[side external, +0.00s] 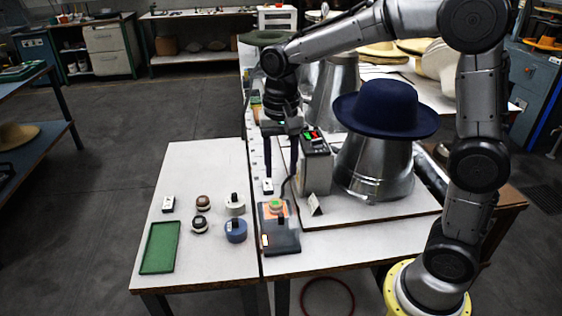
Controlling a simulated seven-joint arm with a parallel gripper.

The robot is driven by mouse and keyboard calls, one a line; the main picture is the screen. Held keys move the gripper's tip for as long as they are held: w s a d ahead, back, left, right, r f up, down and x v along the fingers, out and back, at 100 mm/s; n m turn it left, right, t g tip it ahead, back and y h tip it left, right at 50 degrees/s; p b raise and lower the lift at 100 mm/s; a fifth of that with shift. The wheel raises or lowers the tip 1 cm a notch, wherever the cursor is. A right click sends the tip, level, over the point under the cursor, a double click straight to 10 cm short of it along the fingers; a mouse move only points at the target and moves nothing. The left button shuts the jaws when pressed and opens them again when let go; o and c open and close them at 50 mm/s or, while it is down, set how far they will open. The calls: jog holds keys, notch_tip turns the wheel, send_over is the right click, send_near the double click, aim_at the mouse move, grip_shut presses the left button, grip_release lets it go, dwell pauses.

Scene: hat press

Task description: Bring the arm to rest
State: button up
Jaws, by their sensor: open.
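My arm reaches from the base at the lower right, up and over to the left. My gripper (279,178) points down at the middle of the picture, with its two dark fingers apart and nothing seen between them. Below it is a dark device (283,243) with an orange patch and a small greenish round piece on top. The gripper appears above this device; the exact gap is hard to tell. A small white block (267,187) shows near the left fingertip.
A dark blue hat (388,108) sits on a metal cone form (372,168) right of my gripper, beside a grey control box (316,168). Several small round pieces and a green tray (160,247) lie on the white table (205,265) at left. Its front is clear.

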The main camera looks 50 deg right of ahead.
jog(key=shift+r, duration=0.35)
jog(key=s+d+r+n+t, duration=0.1)
jog(key=s+r+t, duration=0.2)
jog(key=s+r, duration=0.5)
jog(key=s+f+n+t, duration=0.2)
jog(key=s+f+n, duration=0.3)
jog(key=s+n, duration=0.3)
jog(key=s+d, duration=0.1)
jog(key=s, duration=0.2)
jog(key=shift+f+t, duration=0.2)
jog(key=shift+t, duration=0.1)
